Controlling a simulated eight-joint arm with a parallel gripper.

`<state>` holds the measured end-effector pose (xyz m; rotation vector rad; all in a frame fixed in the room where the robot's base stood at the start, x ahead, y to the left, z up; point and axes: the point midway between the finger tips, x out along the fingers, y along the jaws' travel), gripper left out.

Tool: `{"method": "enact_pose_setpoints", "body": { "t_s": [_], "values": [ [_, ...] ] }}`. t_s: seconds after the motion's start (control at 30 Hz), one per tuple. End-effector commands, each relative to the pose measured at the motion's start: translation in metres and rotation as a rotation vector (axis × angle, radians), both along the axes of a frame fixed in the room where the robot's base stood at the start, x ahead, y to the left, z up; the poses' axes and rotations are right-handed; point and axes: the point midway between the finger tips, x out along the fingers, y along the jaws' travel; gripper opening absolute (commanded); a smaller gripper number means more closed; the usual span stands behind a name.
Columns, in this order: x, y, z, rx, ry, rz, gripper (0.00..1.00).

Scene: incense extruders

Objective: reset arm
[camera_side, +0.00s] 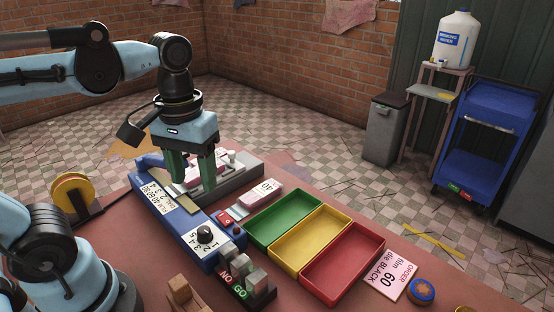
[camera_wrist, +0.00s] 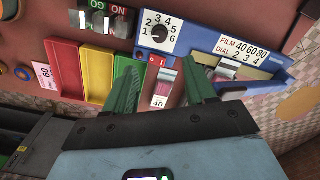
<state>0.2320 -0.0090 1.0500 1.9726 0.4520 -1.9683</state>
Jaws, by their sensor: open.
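My gripper (camera_side: 191,182) is open, its two green fingers pointing down above the back part of the blue dial panel (camera_side: 170,212) and the grey holder beside it. Nothing is held between the fingers. In the wrist view my gripper (camera_wrist: 160,72) shows its fingers spread apart, with a pinkish piece labelled 40 (camera_wrist: 162,93) seen between them. In the side view that labelled piece (camera_side: 262,192) lies on the table, right of the gripper. The grey holder (camera_side: 240,172) carries pink and white parts, partly hidden by the fingers.
Green (camera_side: 283,218), yellow (camera_side: 311,239) and red (camera_side: 343,264) trays stand empty in a row. The panel has a black dial (camera_side: 204,234). A GO/NO GO block (camera_side: 247,280) is in front. An order card (camera_side: 387,276) reads 60, die BLACK. A yellow spool (camera_side: 73,195) stands left.

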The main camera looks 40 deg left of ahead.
Motion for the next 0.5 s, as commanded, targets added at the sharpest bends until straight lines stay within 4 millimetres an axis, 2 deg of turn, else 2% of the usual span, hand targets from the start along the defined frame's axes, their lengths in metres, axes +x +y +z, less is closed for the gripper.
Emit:
{"method": "enact_pose_setpoints", "body": {
  "t_s": [0.3,0.37,0.5],
  "values": [
    [0.002,0.0,-0.003,-0.001,-0.019,-0.013,0.55],
    [0.006,0.001,-0.008,-0.001,-0.063,-0.044,0.55],
    [0.025,0.004,-0.026,0.019,-0.256,-0.182,0.55]
  ]
}}
